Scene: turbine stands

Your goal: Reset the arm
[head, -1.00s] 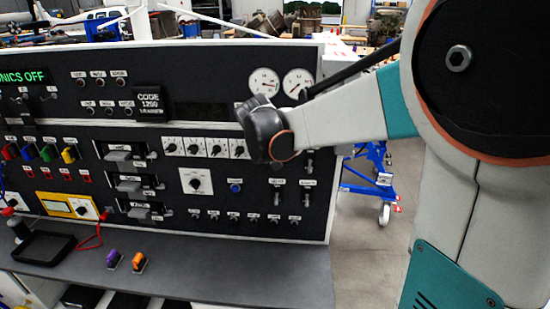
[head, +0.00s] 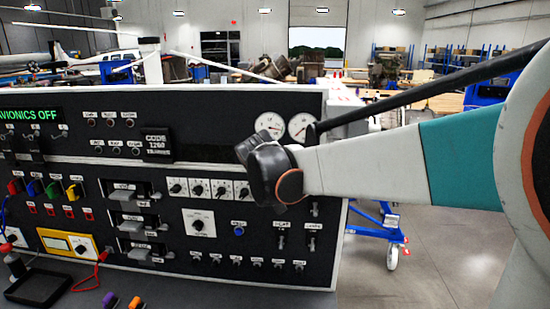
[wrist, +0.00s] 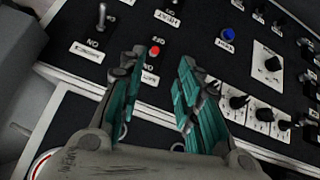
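My gripper (wrist: 157,95) shows in the wrist view with its two teal-lined fingers spread apart and nothing between them. Its fingers are over the lower part of the frame, in front of a black control panel. In the head view my arm reaches in from the right, and its dark wrist joint is in front of the panel's right part. The gripper's fingers are not visible in the head view. The control panel (head: 150,215) stands upright and carries switches, knobs and a green "AVIONICS OFF" display (head: 30,115).
Two round gauges (head: 285,125) sit at the panel's upper right, close to my arm. A black tray (head: 38,287), a purple connector (head: 109,299) and an orange connector (head: 136,302) are on the ledge. A blue wheeled stand (head: 380,235) is right of the panel, with open floor beyond.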

